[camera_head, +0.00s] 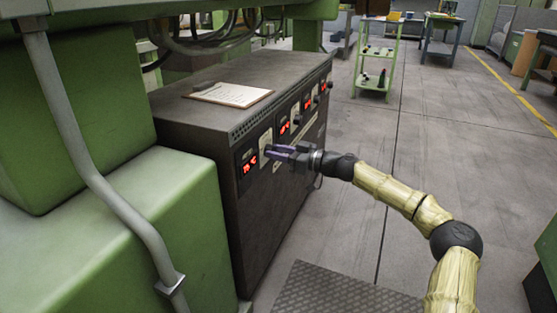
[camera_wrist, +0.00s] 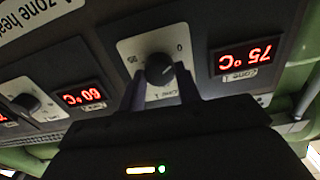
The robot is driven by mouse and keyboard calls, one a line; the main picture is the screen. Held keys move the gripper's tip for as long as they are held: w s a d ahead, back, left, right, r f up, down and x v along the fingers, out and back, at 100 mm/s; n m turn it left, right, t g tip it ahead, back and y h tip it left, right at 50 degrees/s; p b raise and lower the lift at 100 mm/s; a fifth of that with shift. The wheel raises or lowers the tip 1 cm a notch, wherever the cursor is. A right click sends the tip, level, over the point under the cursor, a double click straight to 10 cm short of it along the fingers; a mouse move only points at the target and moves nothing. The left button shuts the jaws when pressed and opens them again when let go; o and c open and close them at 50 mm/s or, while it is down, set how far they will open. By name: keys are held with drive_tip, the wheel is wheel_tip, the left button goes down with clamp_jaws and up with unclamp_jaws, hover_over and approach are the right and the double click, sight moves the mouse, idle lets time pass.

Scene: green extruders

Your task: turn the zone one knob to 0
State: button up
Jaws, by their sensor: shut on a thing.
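The zone one knob (camera_wrist: 159,69) is a small dark round knob on a white plate (camera_wrist: 146,46) with printed marks, a 0 near its upper right in the upside-down wrist view. My gripper (camera_wrist: 160,75) is shut on the knob, one finger at each side. In the head view my gripper (camera_head: 273,153) reaches the front panel of the dark cabinet and hides the knob. The zone one display (camera_wrist: 246,55) glows red with 75 °C; it also shows in the head view (camera_head: 249,166). The knob's exact pointer direction is hard to tell.
Another knob (camera_wrist: 25,103) and a 60 °C display (camera_wrist: 83,96) sit beside zone one. A clipboard (camera_head: 231,94) lies on the cabinet (camera_head: 185,107). A green machine (camera_head: 165,220) stands close at left. Open floor (camera_head: 440,150) lies to the right, with a green cart (camera_head: 377,65) further back.

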drive_tip(key=shift+n, duration=0.3)
drive_tip(key=o, duration=1)
drive_tip(key=shift+d, duration=0.15)
drive_tip(key=p+v, duration=0.6)
drive_tip(key=v, duration=1.1)
drive_tip(key=shift+s, duration=0.1)
drive_tip(key=shift+d, duration=0.1)
